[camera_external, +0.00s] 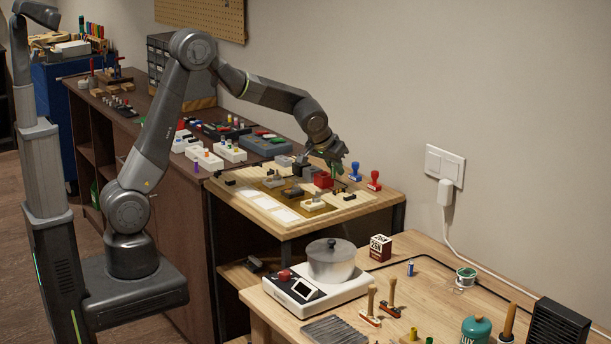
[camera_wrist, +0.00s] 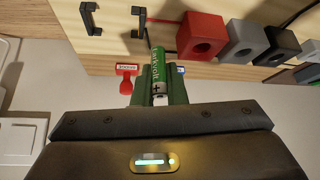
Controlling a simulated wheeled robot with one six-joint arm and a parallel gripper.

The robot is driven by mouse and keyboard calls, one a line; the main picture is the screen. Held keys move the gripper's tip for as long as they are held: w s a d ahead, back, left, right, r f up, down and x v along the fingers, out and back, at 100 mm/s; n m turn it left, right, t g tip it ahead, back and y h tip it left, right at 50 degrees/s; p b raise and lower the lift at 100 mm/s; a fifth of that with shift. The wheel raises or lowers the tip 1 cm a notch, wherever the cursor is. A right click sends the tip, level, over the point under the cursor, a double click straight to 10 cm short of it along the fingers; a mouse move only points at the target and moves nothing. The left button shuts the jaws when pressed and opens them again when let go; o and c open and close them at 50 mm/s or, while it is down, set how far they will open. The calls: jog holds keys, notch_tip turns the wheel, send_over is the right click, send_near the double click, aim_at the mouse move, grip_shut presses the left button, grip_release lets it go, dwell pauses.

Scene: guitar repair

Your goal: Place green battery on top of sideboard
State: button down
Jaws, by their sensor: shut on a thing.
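My gripper (camera_external: 334,167) is over the back right part of the light wooden bench top, in front of the wall. In the wrist view, my gripper (camera_wrist: 158,92) is shut on the green battery (camera_wrist: 157,66), which has white lettering and a plus sign and points away from the palm. In the external view the battery cannot be told apart from the green fingers. The dark brown sideboard (camera_external: 182,222) runs along the wall at the left, beyond the bench, with many small things on its top. My gripper is apart from it, to its right.
The light wooden bench (camera_external: 283,229) holds blocks, a red block (camera_external: 322,180) and cards. Red and blue stamps (camera_external: 374,181) stand near my gripper. Grey organizers and white trays crowd the sideboard's near end.

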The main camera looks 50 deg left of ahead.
jog(key=shift+n, duration=0.5)
jog(key=s+a, duration=0.2)
jog(key=s+a+p, duration=0.1)
jog(key=s+a, duration=0.1)
jog(key=a, duration=0.1)
jog(key=s+a+p, duration=0.1)
jog(key=a, duration=0.1)
jog(key=shift+s+a+f, duration=0.35)
jog(key=shift+s, duration=0.05)
jog(key=shift+s+a+f+m+p, duration=0.3)
jog(key=shift+s+a+f+p, duration=0.2)
jog(key=shift+a+p, duration=0.1)
